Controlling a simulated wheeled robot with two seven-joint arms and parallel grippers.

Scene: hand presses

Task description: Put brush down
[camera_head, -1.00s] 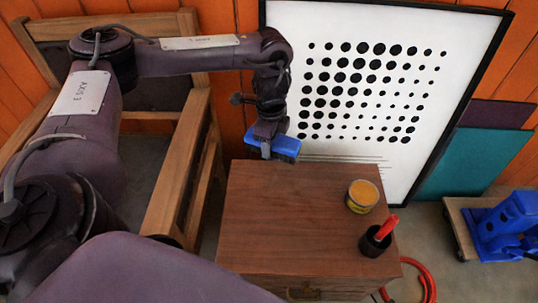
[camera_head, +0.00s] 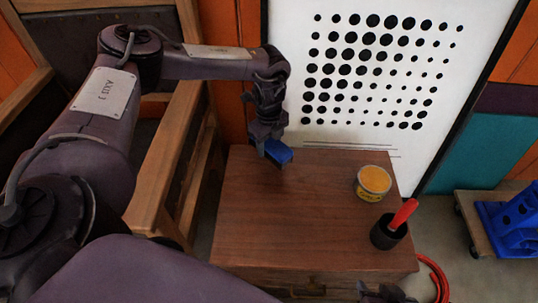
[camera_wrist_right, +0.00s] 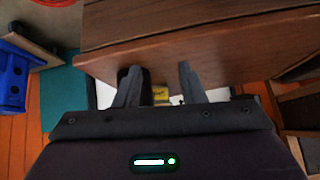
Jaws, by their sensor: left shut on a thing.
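My left gripper (camera_head: 270,142) is shut on a blue brush (camera_head: 279,153), at the far left part of the wooden cabinet top (camera_head: 270,215). The brush's blue block points down and to the right. I cannot tell whether it touches the wood. My right gripper (camera_head: 385,294) shows at the bottom edge of the head view. In the right wrist view the right gripper (camera_wrist_right: 156,82) has its fingers apart, with nothing held between them, by the cabinet edge.
A yellow tin (camera_head: 373,183) and a black cup (camera_head: 388,232) with a red-handled tool (camera_head: 403,214) stand on the right of the cabinet top. A dotted framed board (camera_head: 385,70) leans behind. A wooden chair (camera_head: 170,160) is at left. The top's middle is clear.

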